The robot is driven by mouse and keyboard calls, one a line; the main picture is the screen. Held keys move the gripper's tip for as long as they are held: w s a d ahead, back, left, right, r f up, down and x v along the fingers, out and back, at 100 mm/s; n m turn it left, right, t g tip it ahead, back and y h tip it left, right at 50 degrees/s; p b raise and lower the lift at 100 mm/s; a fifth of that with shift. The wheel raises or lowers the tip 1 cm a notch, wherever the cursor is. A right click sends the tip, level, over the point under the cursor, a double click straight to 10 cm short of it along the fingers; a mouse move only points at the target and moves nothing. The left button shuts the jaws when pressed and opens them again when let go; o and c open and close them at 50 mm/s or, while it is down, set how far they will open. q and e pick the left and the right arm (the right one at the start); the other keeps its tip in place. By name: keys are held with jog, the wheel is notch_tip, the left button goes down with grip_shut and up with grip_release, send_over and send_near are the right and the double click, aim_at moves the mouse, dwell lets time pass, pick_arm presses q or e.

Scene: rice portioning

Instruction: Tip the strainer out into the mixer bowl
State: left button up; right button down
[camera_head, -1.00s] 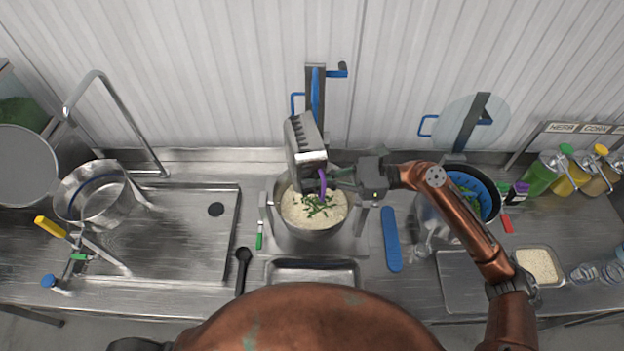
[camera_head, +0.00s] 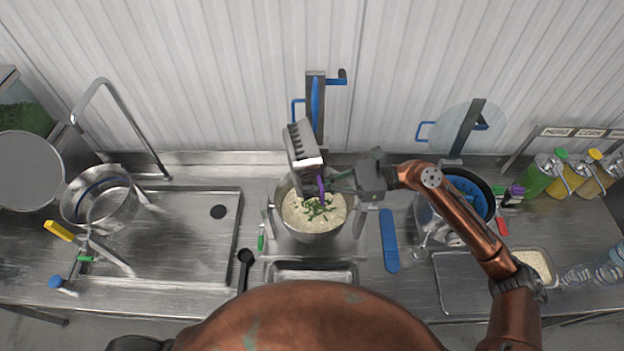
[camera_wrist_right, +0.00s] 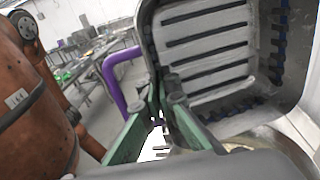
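The strainer (camera_head: 303,142) is a grey metal slotted box with a purple handle, held tipped on its side above the back left of the mixer bowl (camera_head: 313,237). My right gripper (camera_head: 330,184) is shut on the purple handle, to the right of the strainer. In the right wrist view, the green fingers (camera_wrist_right: 160,105) close on the handle, and the strainer's inside (camera_wrist_right: 207,48) shows slots and no visible food. The bowl holds white rice with green pieces on top. Part of the bowl's rim is hidden by the gripper. My left gripper is not in view.
A sink (camera_head: 180,265) and a metal pot (camera_head: 88,203) are on the left. A blue bar (camera_head: 389,240) lies right of the bowl. A pot with a blue insert (camera_head: 468,190), a tray of grain (camera_head: 550,262) and bottles (camera_head: 541,176) stand further right.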

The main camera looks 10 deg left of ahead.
aim_at(310, 172)
jog(key=shift+r+t+h+p, duration=0.3)
jog(key=shift+r+h+p, duration=0.7)
jog(key=shift+p, duration=1.9)
jog(key=shift+f+n+h, duration=0.1)
jog(key=shift+n+h, duration=0.2)
jog(key=shift+h, duration=0.2)
jog(key=shift+t+h, duration=0.4)
jog(key=shift+h, duration=0.6)
jog(key=r+h, duration=0.1)
jog(key=h, duration=0.1)
jog(key=t+h, duration=0.1)
jog(key=h, duration=0.1)
jog(key=shift+r+n, duration=0.3)
jog(key=shift+r, duration=0.05)
jog(key=h, duration=0.2)
jog(key=r+t+h, duration=0.1)
jog(key=h, duration=0.1)
jog(key=shift+a+r, duration=0.1)
jog(key=shift+a, duration=0.05)
jog(key=shift+r+t+h, duration=0.3)
jog(key=shift+t+h, duration=0.3)
jog(key=shift+h, duration=0.3)
jog(key=shift+s+a+n+h, duration=0.1)
jog(key=shift+a+n+h, duration=0.05)
jog(key=shift+n+h, duration=0.2)
jog(key=shift+d+r+h, duration=0.2)
jog(key=shift+d+h, duration=0.05)
jog(key=shift+h, duration=0.1)
